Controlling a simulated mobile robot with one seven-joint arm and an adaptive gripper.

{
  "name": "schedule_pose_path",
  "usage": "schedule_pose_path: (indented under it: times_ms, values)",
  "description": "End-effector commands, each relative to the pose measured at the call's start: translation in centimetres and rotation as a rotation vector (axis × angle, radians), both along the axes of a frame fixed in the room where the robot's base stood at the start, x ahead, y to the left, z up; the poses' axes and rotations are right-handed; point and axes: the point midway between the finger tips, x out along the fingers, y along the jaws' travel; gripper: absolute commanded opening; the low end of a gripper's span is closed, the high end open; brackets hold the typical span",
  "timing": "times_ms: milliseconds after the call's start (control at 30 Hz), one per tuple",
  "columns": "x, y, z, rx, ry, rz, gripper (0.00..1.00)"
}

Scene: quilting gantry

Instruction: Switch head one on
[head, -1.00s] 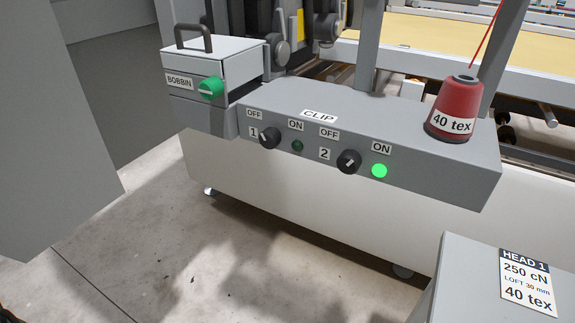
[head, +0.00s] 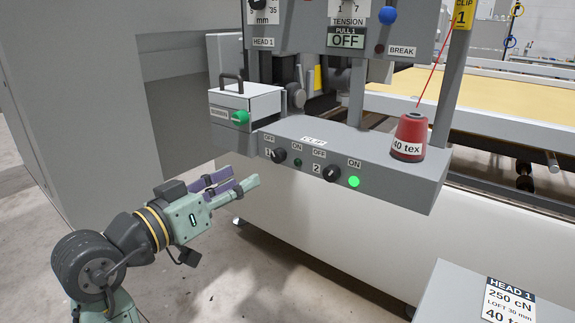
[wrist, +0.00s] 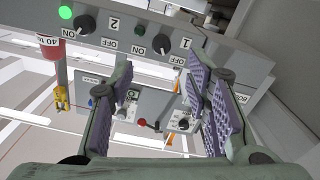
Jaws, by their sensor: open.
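The grey clip panel (head: 395,180) carries two black rotary switches with OFF and ON labels. Switch 1 (head: 279,156) is on the left, with a dark lamp (head: 298,162) beside it. Switch 2 (head: 331,174) is on the right, with a lit green lamp (head: 354,182). My gripper (head: 243,180) is open and empty, left of and a little below switch 1, apart from the panel. The wrist view shows the panel upside down: switch 1 (wrist: 161,43) appears between and beyond my open fingers (wrist: 160,75). Its exact pointer angle is too small to tell.
The bobbin box (head: 245,103) with a green knob (head: 240,117) sits above left of the panel. A red thread cone (head: 409,137) stands on the panel's right. A grey HEAD 1 box (head: 460,293) is at lower right.

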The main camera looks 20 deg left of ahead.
Motion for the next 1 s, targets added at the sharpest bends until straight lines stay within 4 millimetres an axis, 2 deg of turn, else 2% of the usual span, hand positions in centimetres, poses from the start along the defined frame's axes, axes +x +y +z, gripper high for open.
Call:
schedule_pose_path:
  times_ms: [500, 700, 1000]
  values:
    - [8.2, -3.0, 0.3, -0.001, -0.001, 0.000, 0.44]
    - [9.5, -3.5, 0.1, 0.000, -0.003, 0.002, 0.44]
    - [9.7, -3.5, 0.1, 0.001, -0.004, 0.002, 0.43]
